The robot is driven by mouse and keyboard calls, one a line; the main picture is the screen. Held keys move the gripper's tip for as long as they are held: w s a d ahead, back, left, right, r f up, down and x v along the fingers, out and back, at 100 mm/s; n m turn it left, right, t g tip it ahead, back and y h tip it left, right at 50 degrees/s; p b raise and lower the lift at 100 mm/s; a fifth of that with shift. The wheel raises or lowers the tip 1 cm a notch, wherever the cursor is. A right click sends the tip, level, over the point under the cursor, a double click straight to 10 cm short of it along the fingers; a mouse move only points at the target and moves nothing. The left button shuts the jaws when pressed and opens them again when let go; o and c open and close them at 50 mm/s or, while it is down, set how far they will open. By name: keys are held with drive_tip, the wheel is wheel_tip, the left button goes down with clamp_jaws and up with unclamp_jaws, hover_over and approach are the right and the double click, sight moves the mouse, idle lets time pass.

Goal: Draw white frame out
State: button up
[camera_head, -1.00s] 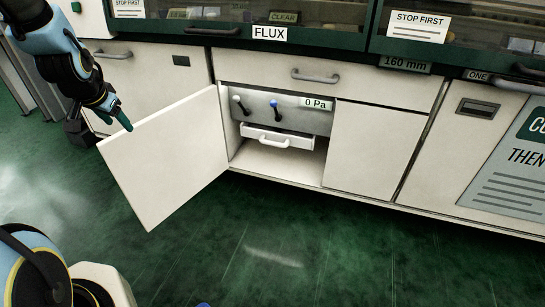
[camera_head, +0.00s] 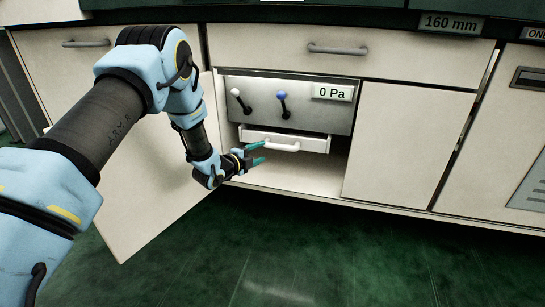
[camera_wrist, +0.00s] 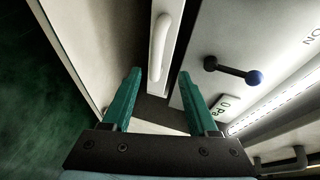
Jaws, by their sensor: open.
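The white frame (camera_head: 312,144) is a shallow white drawer front with a white bar handle (camera_head: 283,147), set low in the open cabinet under a grey panel. In the wrist view the frame (camera_wrist: 182,22) and its handle (camera_wrist: 160,48) lie beyond the fingertips, near the upper middle. My gripper (camera_head: 262,153) is open, at the cabinet opening just left of the handle. In the wrist view its two teal fingers (camera_wrist: 160,85) are spread with nothing between them. The handle appears ahead of the fingers, and I cannot see any contact.
The grey panel (camera_head: 310,108) above carries a white-knobbed lever (camera_head: 241,103), a blue-knobbed lever (camera_head: 283,104) and a "0 Pa" label (camera_head: 332,92). The open cabinet door (camera_head: 140,200) stands at left, behind my arm. The cabinet floor (camera_head: 305,180) below the frame is clear.

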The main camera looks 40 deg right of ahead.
sight(279, 148)
drive_tip(key=shift+m+h, duration=0.3)
drive_tip(key=shift+m, duration=0.1)
drive_tip(key=b+x, duration=0.1)
drive_tip(key=x, duration=0.3)
drive_tip(key=s+b+x, duration=0.1)
drive_tip(key=x, duration=0.3)
drive_tip(key=f+x, duration=0.1)
drive_tip(key=x, duration=0.2)
drive_tip(key=shift+s+d+f+b, duration=0.1)
drive_tip(key=shift+d+b, duration=0.3)
drive_tip(key=shift+d, duration=0.05)
clamp_jaws()
idle(0.5)
